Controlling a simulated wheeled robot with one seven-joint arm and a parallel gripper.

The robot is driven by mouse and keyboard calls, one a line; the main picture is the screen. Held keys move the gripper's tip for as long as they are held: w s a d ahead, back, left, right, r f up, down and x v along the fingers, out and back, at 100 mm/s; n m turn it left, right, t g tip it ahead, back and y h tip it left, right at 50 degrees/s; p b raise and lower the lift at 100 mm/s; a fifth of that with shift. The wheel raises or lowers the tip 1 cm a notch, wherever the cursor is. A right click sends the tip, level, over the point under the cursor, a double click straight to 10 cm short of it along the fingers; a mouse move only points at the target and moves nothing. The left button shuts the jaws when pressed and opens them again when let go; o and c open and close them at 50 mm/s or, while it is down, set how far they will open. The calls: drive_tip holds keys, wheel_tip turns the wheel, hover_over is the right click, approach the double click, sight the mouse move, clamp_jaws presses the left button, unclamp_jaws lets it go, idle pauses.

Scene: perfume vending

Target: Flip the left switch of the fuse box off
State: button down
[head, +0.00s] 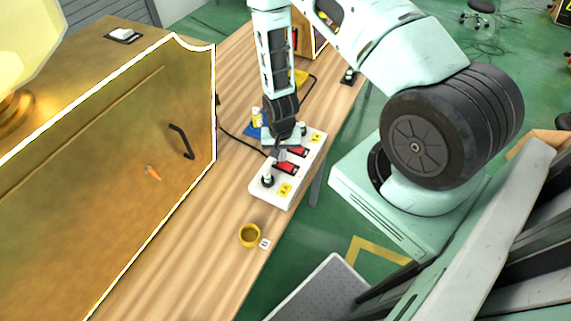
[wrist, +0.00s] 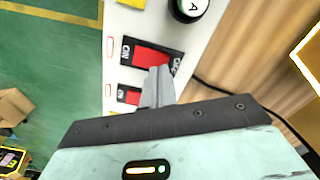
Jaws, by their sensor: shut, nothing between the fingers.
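The fuse box (head: 310,160) is a white block on the wooden table, with two red rocker switches in black frames. The switch nearer its black-and-white round knob (head: 268,180) is the left switch (head: 287,168); the other switch (head: 298,151) is farther up the box. In the wrist view the left switch (wrist: 150,57) shows ON at its left end and OFF at its right end. My gripper (wrist: 160,72) is shut and empty, its tips over the OFF end of that switch, partly hiding it. I cannot tell whether they touch. The other switch (wrist: 129,95) is partly hidden behind my fingers.
A large golden cabinet (head: 110,170) with a black handle stands left of the box. A yellow ring-shaped cup (head: 249,235) and a small white cube (head: 265,243) lie near the table's front edge. A black cable runs left of the box. Table (head: 190,270) is bare toward the bottom.

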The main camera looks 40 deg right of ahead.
drive_tip(key=shift+f+b, duration=0.75)
drive_tip(key=shift+f, duration=0.2)
idle(0.4)
drive_tip(key=shift+r, duration=0.1)
drive_tip(key=shift+r+p, duration=2.45)
drive_tip(key=shift+r, duration=1)
